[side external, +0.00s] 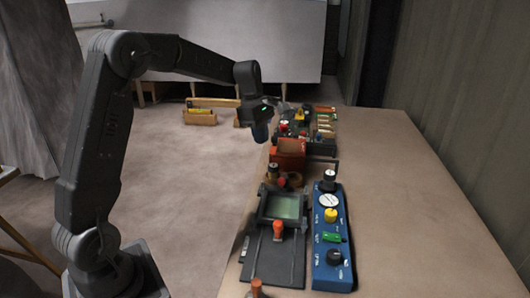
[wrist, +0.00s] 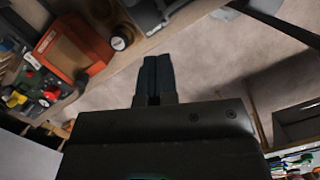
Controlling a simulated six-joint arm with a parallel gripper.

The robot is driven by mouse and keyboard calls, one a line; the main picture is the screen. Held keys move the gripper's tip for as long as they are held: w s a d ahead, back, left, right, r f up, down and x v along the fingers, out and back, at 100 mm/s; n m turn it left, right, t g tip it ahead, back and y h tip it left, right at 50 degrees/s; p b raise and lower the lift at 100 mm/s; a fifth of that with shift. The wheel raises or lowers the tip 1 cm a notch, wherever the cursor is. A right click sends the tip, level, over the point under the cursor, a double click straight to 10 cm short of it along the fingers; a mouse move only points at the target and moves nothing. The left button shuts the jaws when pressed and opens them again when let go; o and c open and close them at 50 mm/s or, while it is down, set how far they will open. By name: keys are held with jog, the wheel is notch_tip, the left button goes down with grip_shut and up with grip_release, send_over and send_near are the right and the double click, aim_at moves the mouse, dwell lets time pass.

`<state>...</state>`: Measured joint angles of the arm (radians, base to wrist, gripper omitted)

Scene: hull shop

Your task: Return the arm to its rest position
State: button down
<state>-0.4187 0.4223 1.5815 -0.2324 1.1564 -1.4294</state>
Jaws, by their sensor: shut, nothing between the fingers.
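My arm arches over from the left in the side external view, with its elbow high. My gripper (side external: 261,132) hangs in the air near the left edge of the workbench (side external: 415,215), beside the orange-red box. In the wrist view my gripper (wrist: 155,60) shows two dark fingers pressed together with nothing between them. It touches nothing that I can see. The floor shows beyond the fingertips in the wrist view.
A blue panel with knobs (side external: 333,258), a dark device with a greenish screen (side external: 285,207) and an orange-red box (side external: 289,160) stand along the bench's left side. Coloured small parts crowd its far end. Wooden boxes (side external: 200,117) lie on the floor behind. The bench's right side is clear.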

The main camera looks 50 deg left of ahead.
jog(key=shift+v, duration=0.75)
